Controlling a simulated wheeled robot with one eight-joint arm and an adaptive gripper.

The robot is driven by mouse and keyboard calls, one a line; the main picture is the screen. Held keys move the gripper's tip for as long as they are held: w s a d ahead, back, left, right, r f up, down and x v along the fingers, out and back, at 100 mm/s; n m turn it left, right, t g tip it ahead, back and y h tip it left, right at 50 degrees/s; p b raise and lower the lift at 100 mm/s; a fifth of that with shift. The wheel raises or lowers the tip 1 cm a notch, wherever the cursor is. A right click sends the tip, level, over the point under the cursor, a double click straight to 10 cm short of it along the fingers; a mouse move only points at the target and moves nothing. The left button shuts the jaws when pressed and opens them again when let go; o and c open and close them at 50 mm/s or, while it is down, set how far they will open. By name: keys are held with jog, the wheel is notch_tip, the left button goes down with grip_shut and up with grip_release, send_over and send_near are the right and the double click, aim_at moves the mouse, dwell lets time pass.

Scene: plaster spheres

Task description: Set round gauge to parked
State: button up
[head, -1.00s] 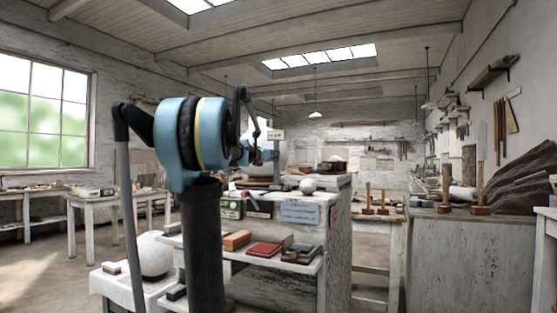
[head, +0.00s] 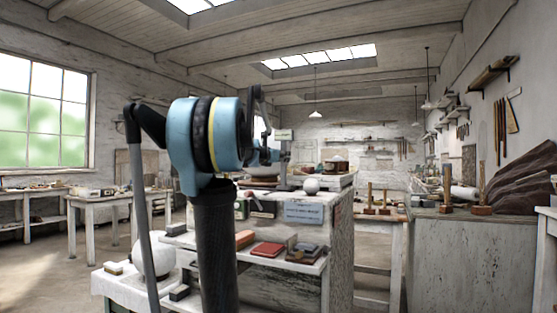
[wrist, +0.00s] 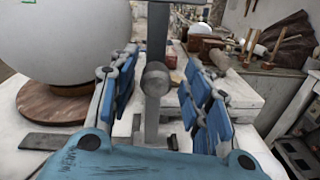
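In the wrist view, a grey upright metal bar with a round knob (wrist: 155,78) stands between the two blue-padded fingers of my gripper (wrist: 161,64). The fingers are apart, with visible gaps on both sides of the knob. I take this bar and knob as part of the round gauge, but no dial or parked mark is readable. A large white plaster sphere (wrist: 62,38) rests on a round brown wooden base (wrist: 50,103) left of my gripper. In the head view, my arm hides most of this spot; a pale tag (head: 283,134) shows just right of it.
The white bench (head: 325,212) carries a small white ball (head: 311,186). Its lower shelf holds a red book (head: 268,250) and boxes. A grey cabinet (head: 470,260) stands to the right. Another sphere (head: 156,256) sits low at the left. Floor shows between the furniture.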

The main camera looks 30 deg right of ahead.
jog(key=v, duration=1.2)
jog(key=shift+f, duration=0.1)
dwell(0.4)
jog(key=s+a+f+m+g+y, duration=0.15)
jog(key=s+a+f+m, duration=0.3)
jog(key=f, duration=0.45)
jog(key=s+a+f+m+g+y, duration=0.1)
jog(key=s+a+f+m+y, duration=0.25)
jog(key=f, duration=0.55)
jog(key=s+a+f+m+g+y, duration=0.1)
jog(key=s+a+f+m+g, duration=0.15)
jog(key=s+f+m, duration=0.5)
jog(key=s+a+f+m+g+y, duration=0.1)
jog(key=s+a+f+m+y, duration=0.2)
jog(key=s+a+f, duration=0.3)
jog(key=s+a+f+m+g+y, duration=0.1)
jog(key=s+a+f+m+y, duration=0.3)
jog(key=a+f, duration=1.1)
jog(key=s+f+y, duration=0.2)
jog(key=s+f, duration=0.1)
jog(key=f, duration=0.2)
jog(key=shift+a+f+g, duration=0.3)
jog(key=shift+a+f, duration=0.1)
